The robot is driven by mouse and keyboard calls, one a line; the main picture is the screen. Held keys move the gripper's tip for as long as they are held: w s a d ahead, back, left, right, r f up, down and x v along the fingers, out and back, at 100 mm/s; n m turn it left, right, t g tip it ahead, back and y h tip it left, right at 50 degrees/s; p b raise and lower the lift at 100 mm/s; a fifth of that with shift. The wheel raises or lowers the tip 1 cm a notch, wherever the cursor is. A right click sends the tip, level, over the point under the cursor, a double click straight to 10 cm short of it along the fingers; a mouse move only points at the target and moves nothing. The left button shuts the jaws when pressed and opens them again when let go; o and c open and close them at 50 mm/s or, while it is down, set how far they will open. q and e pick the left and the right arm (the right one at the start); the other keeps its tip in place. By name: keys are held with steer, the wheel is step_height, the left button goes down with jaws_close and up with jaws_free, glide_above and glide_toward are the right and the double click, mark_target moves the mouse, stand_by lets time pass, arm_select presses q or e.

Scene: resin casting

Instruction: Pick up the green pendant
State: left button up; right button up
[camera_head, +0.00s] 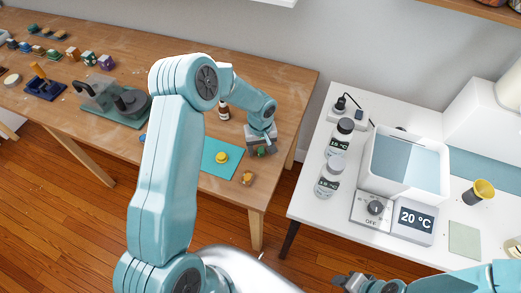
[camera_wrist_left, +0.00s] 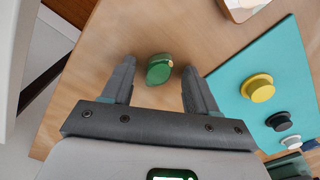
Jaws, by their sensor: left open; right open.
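The green pendant (camera_wrist_left: 159,68) lies on the wooden table in the left wrist view. It is a small rounded dark green piece with a tiny yellowish spot at its edge. My left gripper (camera_wrist_left: 158,72) is open, with one fingertip on each side of the pendant and a gap to both. In the head view my left gripper (camera_head: 261,149) is over the table's right end, and a bit of the green pendant (camera_head: 262,152) shows at its jaws. My right gripper (camera_head: 345,281) is at the bottom of the head view, open and empty, apart from the pendant.
A teal mat (camera_wrist_left: 230,85) with a yellow knobbed piece (camera_wrist_left: 258,88) and darker pieces lies beside the left gripper. An amber piece (camera_head: 247,178) sits near the table edge, and a brown bottle (camera_head: 224,111) stands behind. A white table (camera_head: 320,215) holds bottles and a water bath.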

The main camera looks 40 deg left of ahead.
arm_select(q)
steer(key=shift+w, duration=0.1)
jaws_close()
